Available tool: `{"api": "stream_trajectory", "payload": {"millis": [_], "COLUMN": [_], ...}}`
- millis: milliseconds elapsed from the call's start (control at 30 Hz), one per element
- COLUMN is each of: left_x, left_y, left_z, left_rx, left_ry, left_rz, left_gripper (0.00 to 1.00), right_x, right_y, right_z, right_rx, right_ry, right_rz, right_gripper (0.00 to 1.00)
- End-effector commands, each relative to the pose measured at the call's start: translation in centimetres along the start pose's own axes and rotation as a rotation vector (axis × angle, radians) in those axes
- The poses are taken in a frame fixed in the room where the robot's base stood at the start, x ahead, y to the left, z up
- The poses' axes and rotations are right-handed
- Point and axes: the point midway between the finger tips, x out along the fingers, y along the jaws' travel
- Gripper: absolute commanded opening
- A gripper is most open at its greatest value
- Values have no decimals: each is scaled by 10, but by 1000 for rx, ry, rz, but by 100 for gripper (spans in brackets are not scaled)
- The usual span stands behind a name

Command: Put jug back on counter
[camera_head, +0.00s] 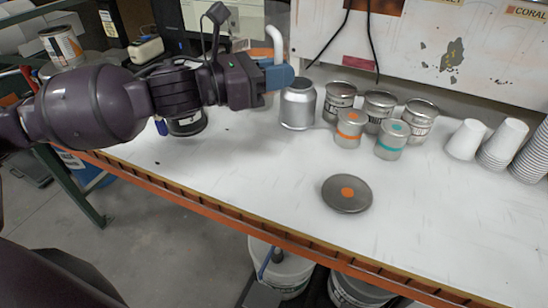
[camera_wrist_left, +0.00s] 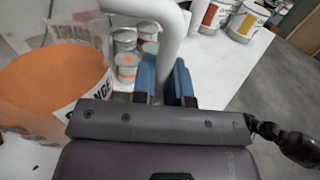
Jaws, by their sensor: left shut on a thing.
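My left gripper (camera_head: 279,77) has blue fingers and reaches over the counter (camera_head: 250,160) from the left. It is shut on a pale curved handle (camera_head: 275,45), which I take for the jug's. In the left wrist view the handle (camera_wrist_left: 172,45) passes between the blue fingers (camera_wrist_left: 164,82). A silver rounded vessel (camera_head: 298,104) stands just right of the fingertips. My right gripper is not in view.
Several small metal cans (camera_head: 348,128) stand right of the silver vessel, and stacked white cups (camera_head: 502,142) farther right. A round lid with an orange spot (camera_head: 347,193) lies near the front. A large orange container-like shape (camera_wrist_left: 55,85) is close at left in the wrist view. The front-left counter is clear.

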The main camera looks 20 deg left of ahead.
Motion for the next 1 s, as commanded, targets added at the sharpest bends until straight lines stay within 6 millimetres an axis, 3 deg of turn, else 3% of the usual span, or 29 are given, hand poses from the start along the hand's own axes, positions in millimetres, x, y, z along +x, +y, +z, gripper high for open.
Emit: {"api": "stream_trajectory", "payload": {"millis": [133,233,800,1000], "left_x": [0,0,1,1], "left_y": [0,-1,-1,-1], "left_z": [-2,-14,-129,-152], "left_rx": [3,-1,-3,0], "left_ry": [-2,0,0,-1], "left_rz": [-3,-7,-6,-8], "left_gripper": [0,0,0,0], "right_x": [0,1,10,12], "right_y": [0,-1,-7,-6], "right_z": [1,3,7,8], "right_rx": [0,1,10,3], "right_ry": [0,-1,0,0], "right_rz": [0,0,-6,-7], "right_gripper": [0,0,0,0]}}
